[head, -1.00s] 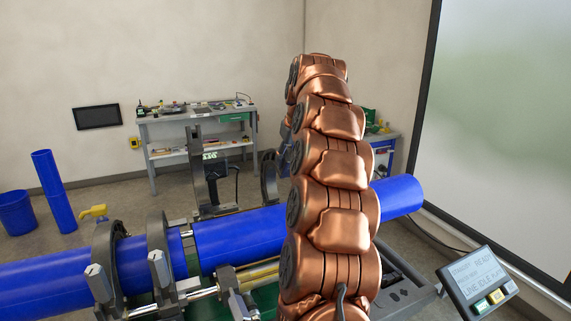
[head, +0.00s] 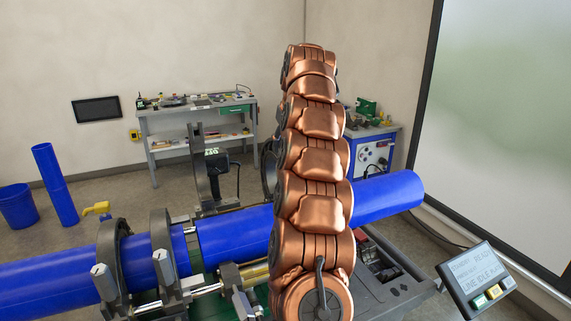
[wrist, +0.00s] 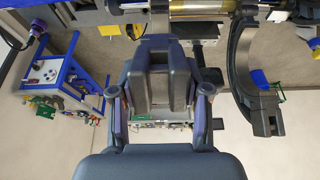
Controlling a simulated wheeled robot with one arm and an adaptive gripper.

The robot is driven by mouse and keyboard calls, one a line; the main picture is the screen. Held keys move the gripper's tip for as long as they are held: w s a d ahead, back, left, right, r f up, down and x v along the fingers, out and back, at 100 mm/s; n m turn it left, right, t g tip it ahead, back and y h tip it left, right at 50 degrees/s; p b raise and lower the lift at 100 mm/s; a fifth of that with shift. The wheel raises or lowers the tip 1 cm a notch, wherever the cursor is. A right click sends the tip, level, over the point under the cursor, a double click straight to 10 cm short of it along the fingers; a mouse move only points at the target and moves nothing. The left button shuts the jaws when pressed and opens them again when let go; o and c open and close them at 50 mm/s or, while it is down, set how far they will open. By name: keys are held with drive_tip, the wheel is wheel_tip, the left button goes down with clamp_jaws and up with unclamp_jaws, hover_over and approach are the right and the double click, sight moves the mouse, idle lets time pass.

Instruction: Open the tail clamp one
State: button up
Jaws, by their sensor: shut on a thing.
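In the wrist view my gripper (wrist: 160,98) has its two fingers on either side of a dark grey forked clamp part (wrist: 160,62) and is shut on it. A dark curved clamp jaw (wrist: 243,75) stands apart to its right. In the head view my copper arm hides the gripper. One dark clamp jaw (head: 201,170) stands upright and open behind the blue pipe (head: 235,236). Another dark jaw (head: 268,168) shows partly beside my arm. I cannot tell which of these is the held one. Two clamps (head: 112,255) at the left are closed around a blue pipe.
A control panel (head: 478,276) stands at the front right. A workbench (head: 195,125) and a blue-framed table (head: 374,150) stand at the back. A gold cylinder (wrist: 200,8) crosses the top of the wrist view.

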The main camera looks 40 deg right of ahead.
drive_tip(key=shift+w+d+r, duration=0.3)
drive_tip(key=shift+w, duration=0.25)
drive_tip(key=shift+w+d+r, duration=0.1)
drive_tip(key=shift+w+r, duration=0.1)
drive_tip(key=shift+w, duration=0.25)
drive_tip(key=o, duration=1.6)
drive_tip(key=shift+c, duration=0.2)
drive_tip(key=shift+f, duration=0.1)
